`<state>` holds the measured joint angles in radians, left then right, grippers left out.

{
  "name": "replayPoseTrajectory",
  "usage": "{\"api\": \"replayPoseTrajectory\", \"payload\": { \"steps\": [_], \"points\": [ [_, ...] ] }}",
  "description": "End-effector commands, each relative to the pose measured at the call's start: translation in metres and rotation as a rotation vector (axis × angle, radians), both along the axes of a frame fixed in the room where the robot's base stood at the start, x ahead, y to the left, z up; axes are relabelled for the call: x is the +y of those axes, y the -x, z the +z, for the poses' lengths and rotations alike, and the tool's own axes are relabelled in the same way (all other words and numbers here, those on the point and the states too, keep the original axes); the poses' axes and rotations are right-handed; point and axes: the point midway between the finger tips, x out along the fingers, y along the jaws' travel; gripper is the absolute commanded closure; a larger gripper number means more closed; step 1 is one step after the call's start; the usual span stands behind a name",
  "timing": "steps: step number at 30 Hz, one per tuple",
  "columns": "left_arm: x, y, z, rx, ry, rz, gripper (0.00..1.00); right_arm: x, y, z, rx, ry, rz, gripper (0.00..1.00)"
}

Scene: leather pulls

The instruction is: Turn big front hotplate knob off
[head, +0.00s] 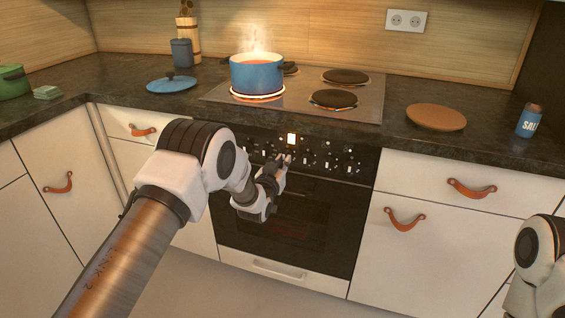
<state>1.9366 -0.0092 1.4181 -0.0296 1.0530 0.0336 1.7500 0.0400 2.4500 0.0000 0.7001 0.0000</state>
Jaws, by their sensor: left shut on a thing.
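The oven's control panel (325,157) carries a row of dark knobs and a small lit display (292,139). My left gripper (285,159) reaches the panel just below the display and is shut on a knob there. The fingers hide most of that knob, so its setting cannot be read. The big front hotplate (258,97) glows orange under a blue pot (257,75) with red contents and steam rising. My right gripper is out of view; only part of my right arm shows at the right edge.
Other hotplates (346,77) are on the metal cooktop (372,98). A blue lid (171,84) lies left, a round wooden board (436,117) and a salt can (529,121) right. The oven door (325,220) below is closed, as are the white drawers with leather pulls (472,188).

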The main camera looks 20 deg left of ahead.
Motion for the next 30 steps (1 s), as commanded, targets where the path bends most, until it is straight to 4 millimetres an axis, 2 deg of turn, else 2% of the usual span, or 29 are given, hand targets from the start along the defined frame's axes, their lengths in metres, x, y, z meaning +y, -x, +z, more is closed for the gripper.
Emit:
{"api": "replayPoseTrajectory", "payload": {
  "steps": [1, 3, 14, 17, 24, 30],
  "points": [
    [0.000, 0.000, -0.001, 0.002, 0.001, 0.000, 0.83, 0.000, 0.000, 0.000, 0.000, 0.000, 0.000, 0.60],
    [0.000, 0.000, -0.001, 0.002, 0.001, 0.000, 0.61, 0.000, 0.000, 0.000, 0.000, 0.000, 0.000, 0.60],
    [0.000, 0.004, -0.001, 0.003, 0.000, 0.000, 0.61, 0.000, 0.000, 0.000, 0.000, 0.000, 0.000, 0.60],
    [0.001, 0.018, 0.000, 0.003, 0.000, 0.000, 0.61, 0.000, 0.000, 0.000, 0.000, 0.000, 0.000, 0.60],
    [0.003, 0.079, -0.001, 0.005, 0.000, 0.000, 0.61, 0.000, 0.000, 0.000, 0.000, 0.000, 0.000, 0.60],
    [0.004, 0.114, -0.001, 0.003, 0.000, 0.000, 0.61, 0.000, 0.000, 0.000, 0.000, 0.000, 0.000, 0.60]
  ]
}}
